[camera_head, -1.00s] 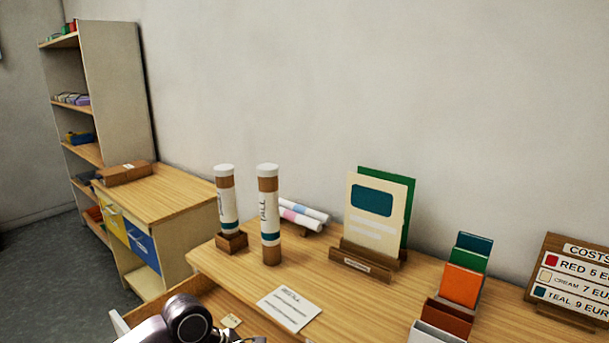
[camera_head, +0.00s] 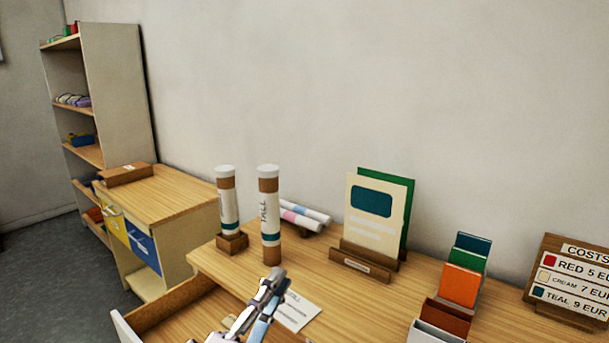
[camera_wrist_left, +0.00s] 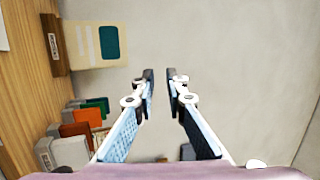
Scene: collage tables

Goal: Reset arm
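My left gripper (camera_head: 272,288) is raised at the bottom middle of the head view, in front of a white card on the table and near the open drawer (camera_head: 172,308). In the left wrist view its two fingers (camera_wrist_left: 160,82) stand apart with nothing between them, so it is open and empty. The white card (camera_head: 298,311) is partly hidden behind the fingers. My right gripper is in neither view.
Two tall tubes, one on the left (camera_head: 227,200) and one labelled TALL (camera_head: 269,212), stand behind the gripper. A cream card (camera_head: 376,228) in a wooden stand, coloured cards (camera_head: 461,285) and a costs sign (camera_head: 575,280) stand to the right. A cabinet (camera_head: 180,195) is at left.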

